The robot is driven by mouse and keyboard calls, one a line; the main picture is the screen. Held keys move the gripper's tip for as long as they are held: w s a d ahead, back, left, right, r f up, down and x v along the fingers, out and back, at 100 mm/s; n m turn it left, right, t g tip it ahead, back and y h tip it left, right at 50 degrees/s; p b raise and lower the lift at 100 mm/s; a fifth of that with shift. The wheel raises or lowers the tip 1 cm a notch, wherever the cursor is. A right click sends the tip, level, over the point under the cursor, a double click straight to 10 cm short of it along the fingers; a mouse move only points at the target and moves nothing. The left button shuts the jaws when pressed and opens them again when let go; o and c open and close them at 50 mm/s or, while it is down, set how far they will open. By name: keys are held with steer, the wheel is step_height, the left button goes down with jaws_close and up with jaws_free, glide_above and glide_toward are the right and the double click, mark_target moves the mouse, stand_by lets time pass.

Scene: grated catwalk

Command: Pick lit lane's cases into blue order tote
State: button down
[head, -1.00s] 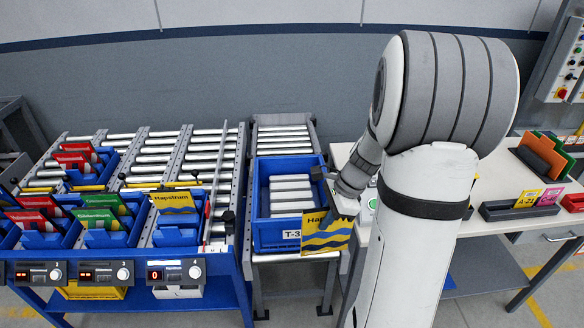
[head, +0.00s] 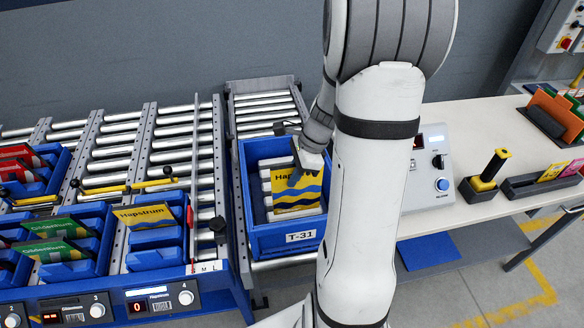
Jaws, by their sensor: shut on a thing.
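The blue order tote (head: 262,240), labelled T-31, stands on the roller conveyor right of the lanes. My gripper (head: 297,158) is shut on a yellow Hapstrum case (head: 300,203) with blue waves. The case is upright, within the tote's outline; I cannot tell whether it touches the bottom. My arm hides the tote's right side. Another yellow Hapstrum case (head: 146,217) leans in the blue bin of the rightmost lane. That lane's display (head: 152,297) is lit.
Green cases (head: 52,251) and red cases (head: 14,160) sit in lanes further left. A bench (head: 460,130) at right carries a control box (head: 425,170), a yellow-topped handle (head: 488,172) and card holders. A divider rail (head: 194,150) stands between lanes and tote.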

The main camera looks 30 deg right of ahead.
mark_target(291, 212)
steer(key=shift+s+d+f+b, duration=0.1)
steer(key=shift+f+b, duration=0.9)
steer(key=shift+f, duration=0.15)
steer(key=shift+s+d+f+b, duration=0.1)
steer(key=shift+f+b, duration=0.85)
steer(key=shift+f, duration=0.15)
steer(key=shift+a, duration=0.1)
steer(key=shift+f+b, duration=3.05)
steer(key=shift+f, duration=1.2)
